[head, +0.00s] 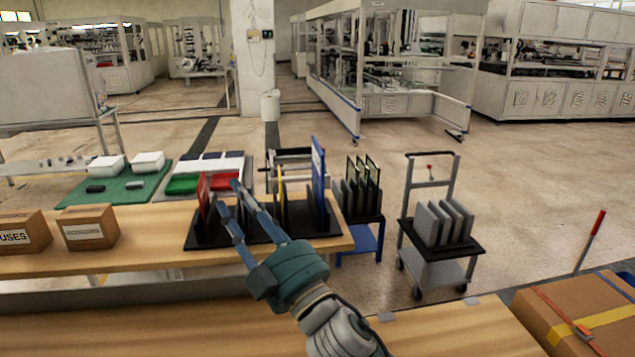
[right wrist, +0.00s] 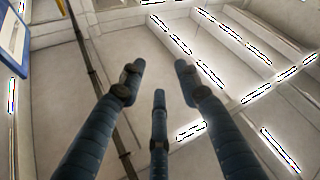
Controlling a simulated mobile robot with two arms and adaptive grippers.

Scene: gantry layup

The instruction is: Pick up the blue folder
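The blue folder (head: 318,168) stands upright at the right end of a black rack (head: 207,237) on the wooden table. A blue panel with a white patch, likely this folder, shows at the upper left edge of the right wrist view (right wrist: 11,38). My right gripper (head: 230,198) reaches up and left in front of the rack, left of the blue folder and apart from it. In the right wrist view its fingers (right wrist: 158,82) are spread with nothing between them. It hides part of the rack's middle. My left gripper is in neither view.
A red folder (head: 203,193) and a yellow one (head: 281,196) stand in the same rack. Cardboard boxes (head: 88,228) sit at the table's left. Carts with upright grey plates (head: 444,222) stand right of the table. A strapped carton (head: 585,312) is at the lower right.

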